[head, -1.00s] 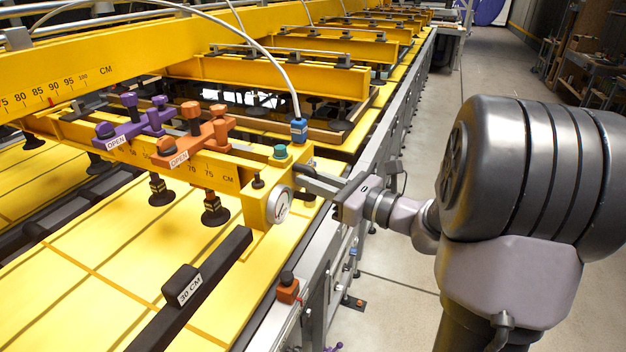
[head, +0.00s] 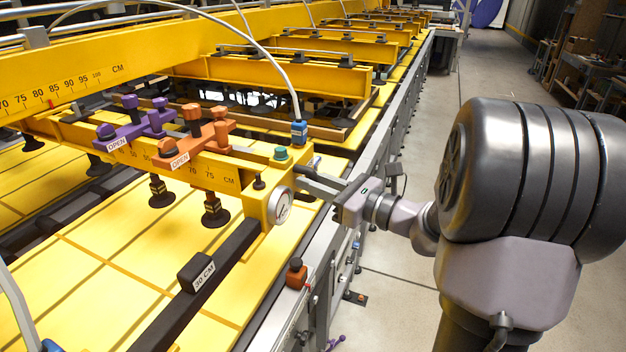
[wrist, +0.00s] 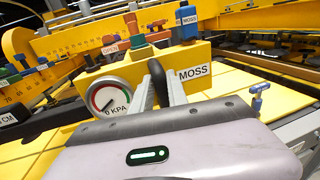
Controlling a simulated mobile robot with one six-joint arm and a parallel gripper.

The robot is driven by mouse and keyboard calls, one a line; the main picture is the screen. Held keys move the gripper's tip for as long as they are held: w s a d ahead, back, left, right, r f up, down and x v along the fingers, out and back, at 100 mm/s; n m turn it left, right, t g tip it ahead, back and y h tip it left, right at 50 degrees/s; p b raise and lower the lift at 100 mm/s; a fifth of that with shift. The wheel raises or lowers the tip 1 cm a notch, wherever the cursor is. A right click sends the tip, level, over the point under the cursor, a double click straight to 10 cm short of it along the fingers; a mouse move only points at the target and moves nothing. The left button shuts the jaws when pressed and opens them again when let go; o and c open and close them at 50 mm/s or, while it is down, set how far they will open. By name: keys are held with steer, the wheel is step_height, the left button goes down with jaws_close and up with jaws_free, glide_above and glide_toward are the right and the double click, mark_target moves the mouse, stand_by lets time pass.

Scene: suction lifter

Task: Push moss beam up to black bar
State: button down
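The moss beam (head: 232,170) is a yellow beam across the sheets, with a pressure gauge (head: 281,207) on its near end. Its MOSS label (wrist: 194,72) and gauge (wrist: 109,96) show in the wrist view. My gripper (head: 312,181) is at that end, its two fingers (wrist: 158,88) close on either side of a black handle (wrist: 156,78) and seemingly shut on it.
Purple (head: 125,133) and orange (head: 195,138) clamps marked OPEN sit on the beam. Suction cups (head: 215,212) hang below it. An orange block (head: 296,273) is on the side rail. A hose runs to a blue fitting (head: 299,132).

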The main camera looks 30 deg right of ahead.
steer(key=shift+f, duration=0.2)
steer(key=c, duration=1.4)
jaws_free()
steer(key=shift+a+r, duration=0.1)
steer(key=shift+a, duration=0.05)
steer(key=shift+o, duration=0.2)
steer(key=v, duration=1.7)
steer(key=shift+d+p, duration=0.35)
steer(key=shift+p, duration=0.05)
steer(key=shift+s, duration=0.1)
